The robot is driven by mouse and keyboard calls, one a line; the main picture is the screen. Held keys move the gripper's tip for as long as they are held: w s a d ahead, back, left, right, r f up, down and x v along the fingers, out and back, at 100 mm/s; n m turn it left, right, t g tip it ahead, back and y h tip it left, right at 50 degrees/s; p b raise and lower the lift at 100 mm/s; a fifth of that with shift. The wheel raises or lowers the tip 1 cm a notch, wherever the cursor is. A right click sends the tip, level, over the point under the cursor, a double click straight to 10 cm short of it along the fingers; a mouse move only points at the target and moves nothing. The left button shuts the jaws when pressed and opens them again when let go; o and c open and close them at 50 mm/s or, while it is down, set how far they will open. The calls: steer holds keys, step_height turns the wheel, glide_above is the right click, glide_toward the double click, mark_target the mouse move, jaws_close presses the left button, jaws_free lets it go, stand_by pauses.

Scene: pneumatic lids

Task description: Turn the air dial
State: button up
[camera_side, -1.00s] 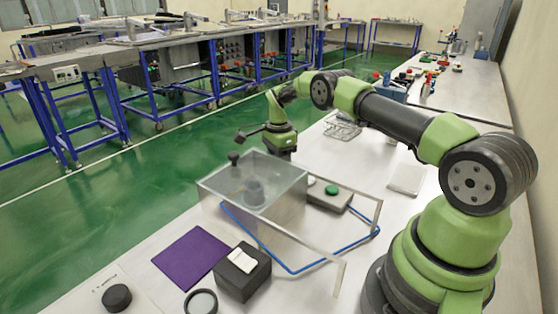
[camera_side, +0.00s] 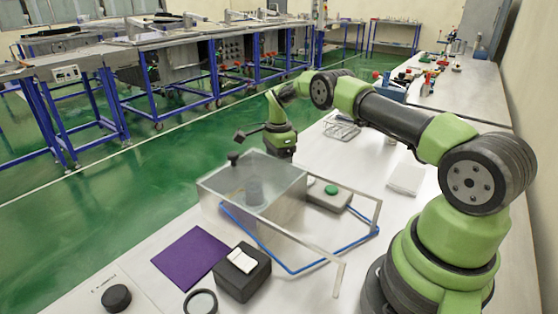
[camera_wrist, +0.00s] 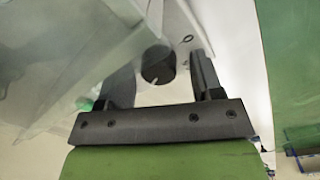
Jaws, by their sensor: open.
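A black round dial (camera_wrist: 156,66) with a short white pointer line sits on a pale surface in the wrist view. The depth between fingertips and dial is hard to judge. In the side view my gripper (camera_side: 238,147) is at the far side of the clear box and is small there. A black round knob (camera_side: 117,298) stands on a marked pale plate at the front left; I cannot tell whether it is the same dial.
A clear box (camera_side: 230,195) with a blue-edged lid frame (camera_side: 292,268) stands mid-table. A green button (camera_side: 331,189) on a grey block is to its right. A purple mat (camera_side: 191,257), a black block (camera_side: 242,280) and a ring (camera_side: 201,301) lie in front. Green floor borders the table's left edge.

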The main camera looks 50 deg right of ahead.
step_height(320, 180, up, 10)
steer(key=shift+w, duration=0.15)
stand_by(0.3)
steer(key=shift+d, duration=0.1)
steer(key=n, duration=1)
steer(key=shift+a+f, duration=0.2)
steer(key=shift+a, duration=0.05)
steer(key=shift+f, duration=0.35)
step_height(320, 180, down, 9)
